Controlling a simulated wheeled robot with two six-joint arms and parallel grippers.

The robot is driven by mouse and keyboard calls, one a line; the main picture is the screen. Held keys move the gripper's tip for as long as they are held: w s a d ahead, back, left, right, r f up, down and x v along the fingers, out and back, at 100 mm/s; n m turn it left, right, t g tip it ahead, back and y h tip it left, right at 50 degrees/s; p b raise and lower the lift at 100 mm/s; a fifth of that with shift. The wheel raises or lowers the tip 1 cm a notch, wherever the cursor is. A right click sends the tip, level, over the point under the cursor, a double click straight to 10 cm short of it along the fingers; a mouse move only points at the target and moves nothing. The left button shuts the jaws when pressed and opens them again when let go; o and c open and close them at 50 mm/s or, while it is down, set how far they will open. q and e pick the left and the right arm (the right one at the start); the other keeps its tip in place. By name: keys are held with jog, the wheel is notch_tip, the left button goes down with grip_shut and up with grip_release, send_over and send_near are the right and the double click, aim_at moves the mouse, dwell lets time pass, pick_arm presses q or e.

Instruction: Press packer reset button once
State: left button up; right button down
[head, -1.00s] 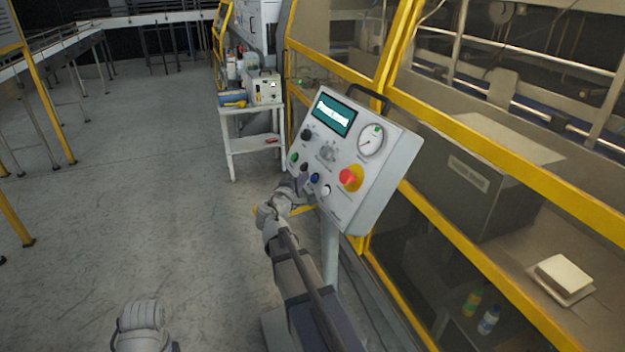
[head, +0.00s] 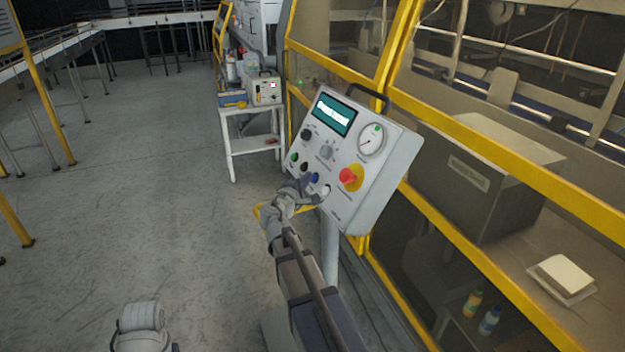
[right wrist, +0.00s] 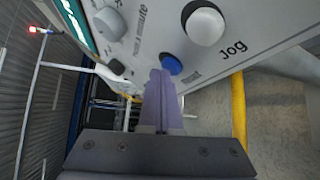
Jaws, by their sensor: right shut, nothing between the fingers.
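The control panel (head: 352,205) is a tilted grey box on a post, with a lit screen, gauge, knobs and buttons. Its blue button (head: 315,178) sits in the lower row, left of a white button (head: 326,190). In the right wrist view the blue button (right wrist: 172,64) is just beyond my fingertips, beside the white button (right wrist: 205,25) marked "Jog". A small label by the blue button is mostly hidden. My right gripper (head: 304,184) is shut and empty, its tips (right wrist: 161,74) at the blue button's edge. I cannot tell whether they touch.
A red mushroom button (head: 347,176) on a yellow base is to the right of the blue button. Yellow-framed clear guards (head: 480,135) stand behind the panel. A white cart (head: 252,145) stands at the back. Open floor (head: 150,200) lies to the left.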

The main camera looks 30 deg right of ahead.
jog(key=shift+d+f, duration=0.1)
jog(key=shift+d, duration=0.05)
dwell(0.6)
jog(key=shift+a+r+p, duration=0.35)
jog(key=shift+a+r, duration=0.05)
jog(key=shift+a, duration=0.3)
jog(key=shift+w, duration=0.1)
jog(key=a, duration=0.1)
jog(key=a+r+p, duration=0.1)
jog(key=a, duration=0.1)
jog(key=a+r+p, duration=0.1)
jog(key=shift+w+a+r, duration=0.15)
jog(key=shift+w+r, duration=0.05)
jog(key=shift+r, duration=0.05)
dwell(0.7)
